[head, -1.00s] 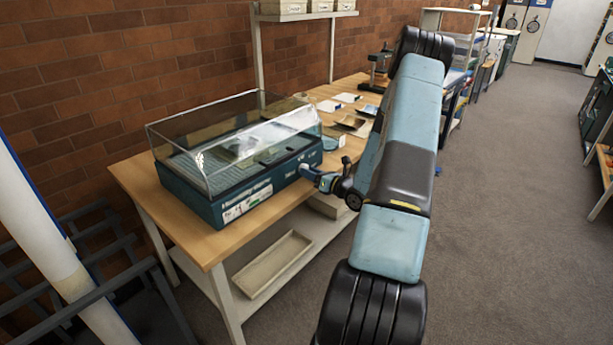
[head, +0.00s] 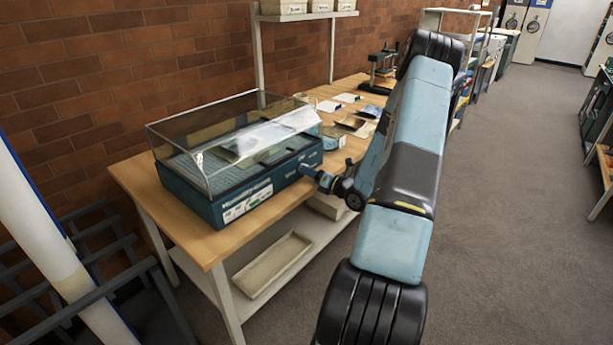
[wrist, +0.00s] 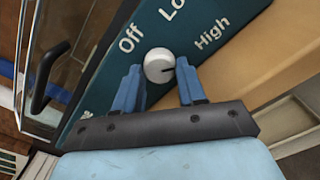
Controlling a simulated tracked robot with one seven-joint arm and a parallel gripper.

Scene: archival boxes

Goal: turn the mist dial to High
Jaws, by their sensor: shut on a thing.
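The mist dial (wrist: 157,62) is a round white knob on the dark teal front panel of a clear-lidded humidifying box (head: 232,209). In the wrist view, the words Off, Low and High arc around it. In the head view, my gripper (head: 310,172) is at the right end of the box front, and the dial is hard to make out there.
The box stands on a wooden bench (head: 140,183) against a brick wall. Cards and small items lie farther back on the bench. A shallow tray (head: 272,264) sits on the shelf below. Open carpet (head: 510,220) lies to the right of my arm.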

